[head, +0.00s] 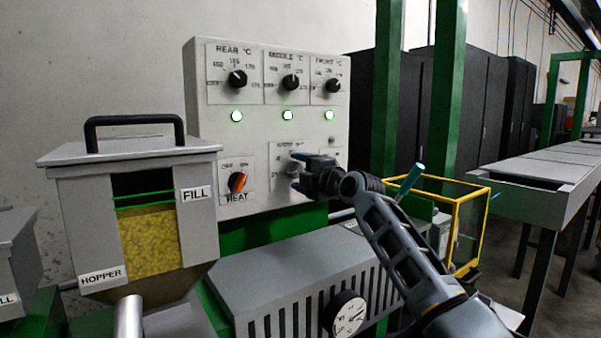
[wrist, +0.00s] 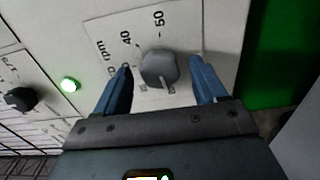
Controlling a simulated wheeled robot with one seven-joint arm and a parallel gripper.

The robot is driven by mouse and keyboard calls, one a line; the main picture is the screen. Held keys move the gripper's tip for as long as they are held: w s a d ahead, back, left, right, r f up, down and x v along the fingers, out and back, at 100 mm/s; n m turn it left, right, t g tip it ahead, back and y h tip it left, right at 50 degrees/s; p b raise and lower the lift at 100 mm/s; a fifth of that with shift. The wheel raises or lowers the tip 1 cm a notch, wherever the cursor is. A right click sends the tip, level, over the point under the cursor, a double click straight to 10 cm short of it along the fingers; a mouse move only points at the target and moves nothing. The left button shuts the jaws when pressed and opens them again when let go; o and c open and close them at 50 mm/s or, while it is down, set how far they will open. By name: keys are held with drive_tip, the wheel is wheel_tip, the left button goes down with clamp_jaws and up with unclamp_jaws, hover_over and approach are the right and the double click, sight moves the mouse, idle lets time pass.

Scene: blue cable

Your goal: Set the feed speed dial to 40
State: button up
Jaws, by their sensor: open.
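The feed speed dial is a grey knob (wrist: 158,67) on a white label plate with 40, 50 and "rpm" in the wrist view. My gripper (wrist: 161,66) is open, with one blue finger on each side of the knob and gaps visible between fingers and knob. In the head view my gripper (head: 297,172) is at the panel's lower middle and hides most of the dial and its plate (head: 308,148).
The control panel (head: 215,135) also carries several black temperature knobs, lit lamps and an orange heat knob (head: 237,182) left of my gripper. A hopper (head: 78,215) stands left. A vented housing with a gauge (head: 345,313) lies below. A yellow frame (head: 455,228) is right of my arm.

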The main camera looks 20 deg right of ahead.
drive_tip(key=c, duration=1.1)
drive_tip(key=shift+o, duration=0.2)
